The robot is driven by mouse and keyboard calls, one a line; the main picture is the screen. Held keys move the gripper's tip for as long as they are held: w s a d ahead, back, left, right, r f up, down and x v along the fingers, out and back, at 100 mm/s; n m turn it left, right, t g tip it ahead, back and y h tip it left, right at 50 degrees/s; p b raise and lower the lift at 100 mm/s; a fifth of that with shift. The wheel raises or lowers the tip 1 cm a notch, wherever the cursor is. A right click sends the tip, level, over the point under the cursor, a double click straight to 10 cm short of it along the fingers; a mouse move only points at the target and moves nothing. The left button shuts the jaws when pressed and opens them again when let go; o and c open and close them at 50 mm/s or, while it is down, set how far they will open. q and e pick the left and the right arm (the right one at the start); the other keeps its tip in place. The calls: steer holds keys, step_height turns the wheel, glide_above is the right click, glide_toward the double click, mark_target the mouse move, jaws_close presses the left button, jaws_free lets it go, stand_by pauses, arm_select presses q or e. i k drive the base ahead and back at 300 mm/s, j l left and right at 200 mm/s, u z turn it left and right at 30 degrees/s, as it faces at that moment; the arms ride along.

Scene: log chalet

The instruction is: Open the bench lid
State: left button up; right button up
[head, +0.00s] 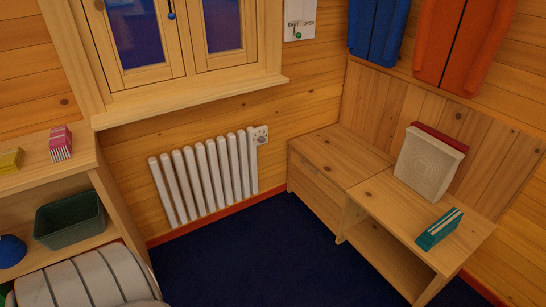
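The wooden bench stands in the right half of the head view, against the wall in the corner. Its left section is a closed box with a flat top, which looks like the bench lid (342,152). That lid lies flat and shut, with nothing on it. The box's front panel (314,184) is below it. The right section (385,201) has an open space underneath.
A cream block with a red back (428,166) and a teal box (440,229) rest on the right section. A white radiator (205,175) is on the wall. Shelves (45,165) with a green bin (70,221) stand left. The dark blue floor (260,255) is clear.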

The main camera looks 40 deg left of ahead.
mark_target(347, 163)
steer(key=u, duration=1.05)
steer(key=i+j, duration=0.15)
steer(key=i, duration=0.3)
steer(key=z, duration=0.05)
